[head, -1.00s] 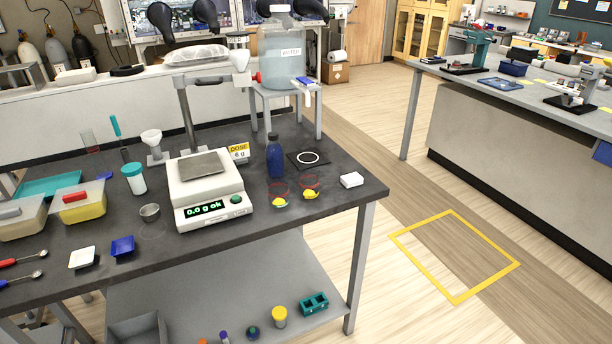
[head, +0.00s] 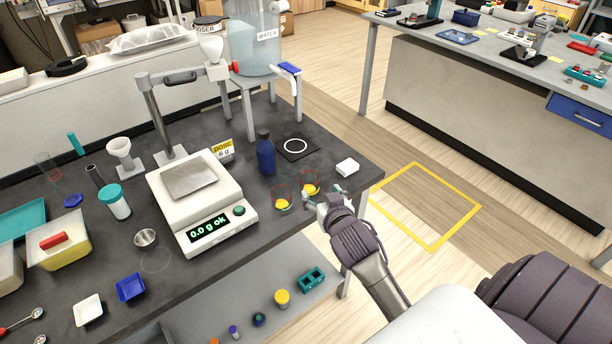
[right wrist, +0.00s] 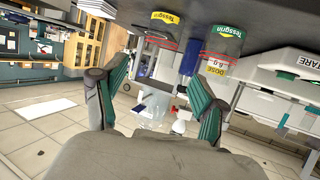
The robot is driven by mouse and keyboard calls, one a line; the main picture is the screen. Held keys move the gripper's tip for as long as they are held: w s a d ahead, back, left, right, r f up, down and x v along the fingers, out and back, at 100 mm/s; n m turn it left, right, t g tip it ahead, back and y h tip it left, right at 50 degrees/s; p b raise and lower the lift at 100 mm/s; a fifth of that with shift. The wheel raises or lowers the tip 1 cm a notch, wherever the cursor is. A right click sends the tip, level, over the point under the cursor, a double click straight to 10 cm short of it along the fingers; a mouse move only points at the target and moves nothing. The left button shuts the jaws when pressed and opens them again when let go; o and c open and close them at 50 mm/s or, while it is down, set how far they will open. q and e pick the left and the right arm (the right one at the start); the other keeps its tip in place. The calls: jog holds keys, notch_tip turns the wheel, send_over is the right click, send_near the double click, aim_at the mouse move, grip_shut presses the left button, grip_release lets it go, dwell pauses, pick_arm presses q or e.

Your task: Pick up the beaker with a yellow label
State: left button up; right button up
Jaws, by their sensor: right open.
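Two small clear beakers with red rims stand near the front right edge of the dark bench. In the right wrist view, upside down, one beaker (right wrist: 165,18) has a yellow label and the other beaker (right wrist: 226,38) a green one. In the head view the yellow-labelled one seems to be the right beaker (head: 310,189); the left beaker (head: 282,204) also shows yellow. My right gripper (head: 325,196) is open and empty, just to the right and front of the right beaker; its spread fingers (right wrist: 147,80) show in the wrist view. My left gripper is out of view.
A blue bottle (head: 265,155) stands behind the beakers and a white block (head: 347,167) to their right. A balance (head: 203,205) and a dose sign (head: 223,150) are to the left. A water tank (head: 252,40) stands on a stool behind. Bare bench lies before the beakers.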

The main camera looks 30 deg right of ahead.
aim_at(312, 179)
jog(key=x, duration=0.6)
jog(key=shift+p, duration=0.35)
jog(key=shift+w+f, duration=0.15)
jog(key=shift+w, duration=0.3)
jog(key=x, duration=0.1)
jog(key=p+x, duration=0.1)
jog(key=x, duration=0.2)
jog(key=shift+w+d+r+p, duration=0.15)
jog(key=shift+w+r+p, duration=0.1)
jog(key=shift+p, duration=0.1)
jog(key=shift+w+f, duration=0.15)
jog(key=shift+w, duration=0.05)
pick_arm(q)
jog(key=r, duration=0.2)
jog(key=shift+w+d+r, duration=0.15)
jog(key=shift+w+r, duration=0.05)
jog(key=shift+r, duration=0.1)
pick_arm(e)
jog(key=shift+s, duration=0.1)
jog(key=c, duration=1)
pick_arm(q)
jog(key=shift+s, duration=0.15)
pick_arm(e)
jog(key=shift+o, duration=0.2)
